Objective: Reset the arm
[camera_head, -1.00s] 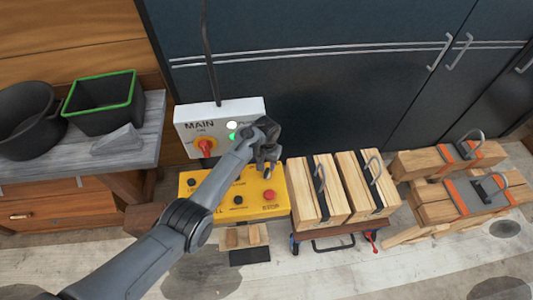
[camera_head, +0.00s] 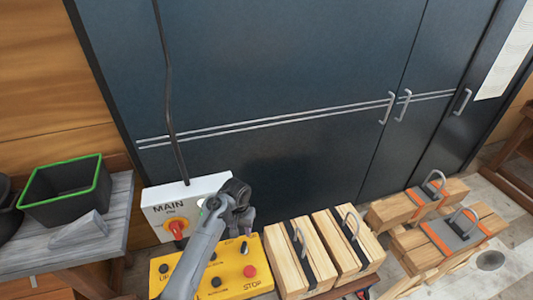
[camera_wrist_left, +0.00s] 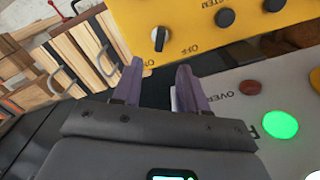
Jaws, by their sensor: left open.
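My left arm reaches in from the bottom of the head view. Its gripper (camera_head: 243,217) is in front of the white MAIN panel (camera_head: 158,209) and above the back edge of the yellow control box (camera_head: 235,286). In the left wrist view the two purple-grey fingers (camera_wrist_left: 158,88) are apart with nothing between them. Beyond them are the yellow box (camera_wrist_left: 180,15) with its black selector switch (camera_wrist_left: 160,38), and the pale panel (camera_wrist_left: 235,100) with a lit green lamp (camera_wrist_left: 280,124). My right gripper is in neither view.
Strapped wooden blocks with handles (camera_head: 298,262) stand right of the yellow box. More strapped timber (camera_head: 410,207) lies farther right. A grey bench at left holds a green-rimmed black bin (camera_head: 62,192). Dark cabinet doors (camera_head: 290,80) stand behind. A black cable (camera_head: 168,95) rises from the panel.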

